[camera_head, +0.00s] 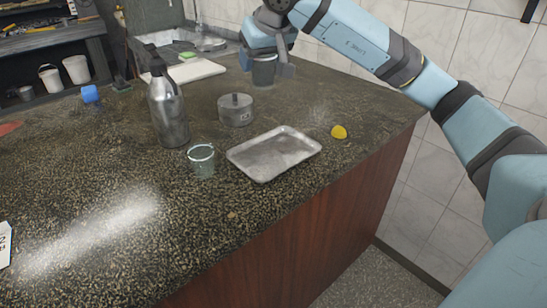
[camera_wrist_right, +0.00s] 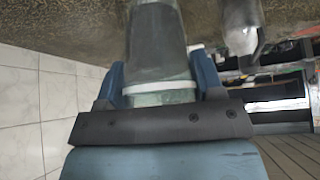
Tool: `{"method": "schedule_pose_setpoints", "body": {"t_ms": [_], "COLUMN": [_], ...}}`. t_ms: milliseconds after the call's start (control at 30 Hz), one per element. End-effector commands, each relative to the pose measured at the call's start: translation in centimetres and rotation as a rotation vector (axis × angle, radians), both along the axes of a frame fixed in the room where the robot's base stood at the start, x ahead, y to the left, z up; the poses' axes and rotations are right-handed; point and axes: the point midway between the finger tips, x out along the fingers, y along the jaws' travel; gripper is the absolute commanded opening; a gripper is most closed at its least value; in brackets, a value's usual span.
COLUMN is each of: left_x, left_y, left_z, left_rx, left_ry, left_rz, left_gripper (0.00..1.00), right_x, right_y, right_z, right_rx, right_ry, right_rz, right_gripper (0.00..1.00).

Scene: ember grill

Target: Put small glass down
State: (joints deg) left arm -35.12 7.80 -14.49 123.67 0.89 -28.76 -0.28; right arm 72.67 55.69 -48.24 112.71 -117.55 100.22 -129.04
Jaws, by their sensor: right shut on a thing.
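My right gripper (camera_head: 265,62) is at the far end of the counter, shut around the small glass (camera_head: 264,72), which looks grey and upright there. In the right wrist view my right gripper (camera_wrist_right: 160,75) has a blue finger on each side of the see-through small glass (camera_wrist_right: 158,42). I cannot tell whether the glass base touches the counter (camera_head: 310,100). Another clear glass (camera_head: 201,163) stands on the counter, left of the metal tray. My left gripper is not in view.
A metal bottle (camera_head: 168,112), a lidded grey pot (camera_head: 236,112), an empty metal tray (camera_head: 258,164) and a yellow lemon half (camera_head: 339,132) stand on the counter. A white board (camera_head: 197,71) lies left of the gripper. The counter front is mostly clear.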

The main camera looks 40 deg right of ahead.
Motion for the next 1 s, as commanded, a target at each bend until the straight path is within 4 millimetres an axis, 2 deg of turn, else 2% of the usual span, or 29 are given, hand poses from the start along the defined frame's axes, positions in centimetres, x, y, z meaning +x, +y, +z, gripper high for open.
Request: {"method": "schedule_pose_setpoints", "body": {"t_ms": [67,167,500,700,1000], "left_x": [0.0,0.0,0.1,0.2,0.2], "left_y": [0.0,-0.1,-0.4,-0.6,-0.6], "left_z": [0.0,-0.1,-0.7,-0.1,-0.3], "left_rx": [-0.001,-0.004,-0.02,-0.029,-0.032], "left_ry": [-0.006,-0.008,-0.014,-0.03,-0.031], "left_rz": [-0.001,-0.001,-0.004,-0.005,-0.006], "left_gripper": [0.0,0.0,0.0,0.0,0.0], "right_x": [0.1,0.0,0.0,0.0,0.1], "right_y": [-0.3,-0.4,-0.3,-0.3,-0.3], "right_z": [-0.3,-1.8,-10.0,-13.8,-15.8], "right_rx": [0.003,0.003,0.003,0.004,0.003], "right_ry": [0.001,0.005,0.004,0.003,0.002], "right_rz": [-0.002,-0.001,-0.001,-0.001,-0.001], "right_gripper": [0.32,0.32,0.32,0.32,0.32]}}
